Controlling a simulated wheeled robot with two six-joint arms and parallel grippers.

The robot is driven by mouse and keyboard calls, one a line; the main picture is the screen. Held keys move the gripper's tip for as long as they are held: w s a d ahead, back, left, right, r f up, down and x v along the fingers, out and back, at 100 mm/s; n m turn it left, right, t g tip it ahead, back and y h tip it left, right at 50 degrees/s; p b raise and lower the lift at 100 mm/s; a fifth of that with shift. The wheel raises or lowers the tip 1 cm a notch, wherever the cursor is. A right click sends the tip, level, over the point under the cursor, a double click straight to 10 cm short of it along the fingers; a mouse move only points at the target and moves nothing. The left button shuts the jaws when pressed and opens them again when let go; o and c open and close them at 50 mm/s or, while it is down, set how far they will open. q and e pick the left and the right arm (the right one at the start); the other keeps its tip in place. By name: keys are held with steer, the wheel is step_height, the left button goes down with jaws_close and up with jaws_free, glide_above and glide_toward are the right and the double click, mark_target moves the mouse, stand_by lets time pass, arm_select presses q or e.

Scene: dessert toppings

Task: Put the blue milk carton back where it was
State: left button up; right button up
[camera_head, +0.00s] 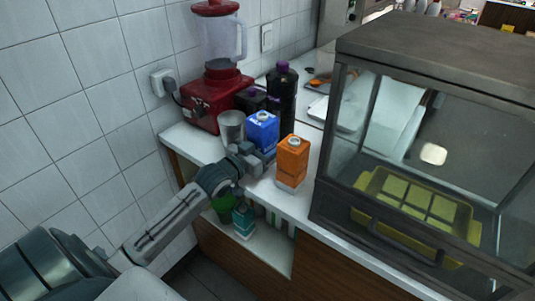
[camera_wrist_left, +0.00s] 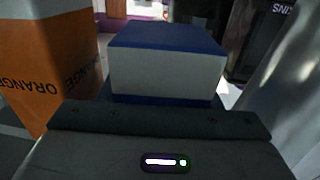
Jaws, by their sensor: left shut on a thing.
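The blue milk carton (camera_head: 262,128) stands upright at the counter, left of the orange carton (camera_head: 292,158) and right of the metal cup (camera_head: 231,128). My left gripper (camera_head: 262,158) is shut on its lower part, reaching in from the front left. The gripper hides the carton's base, so I cannot tell whether it touches the counter. In the left wrist view the carton's blue and white body (camera_wrist_left: 165,70) sits straight ahead of the gripper (camera_wrist_left: 160,110). The orange carton (camera_wrist_left: 45,60) is close at the left there. My right gripper is not in view.
A red blender (camera_head: 215,85) and dark bottles (camera_head: 282,100) stand behind the carton. A glass display case (camera_head: 400,130) with a yellow tray (camera_head: 365,190) closes off the right. Green items (camera_head: 243,218) stand on a shelf below the counter. Free counter is narrow.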

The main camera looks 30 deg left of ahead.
arm_select(q)
step_height(320, 180, down, 3)
steer(key=shift+r, duration=0.2)
steer(key=shift+w+f, duration=0.2)
steer(key=shift+f, duration=0.35)
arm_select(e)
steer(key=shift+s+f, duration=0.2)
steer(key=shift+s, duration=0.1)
arm_select(q)
steer(key=o, duration=1.2)
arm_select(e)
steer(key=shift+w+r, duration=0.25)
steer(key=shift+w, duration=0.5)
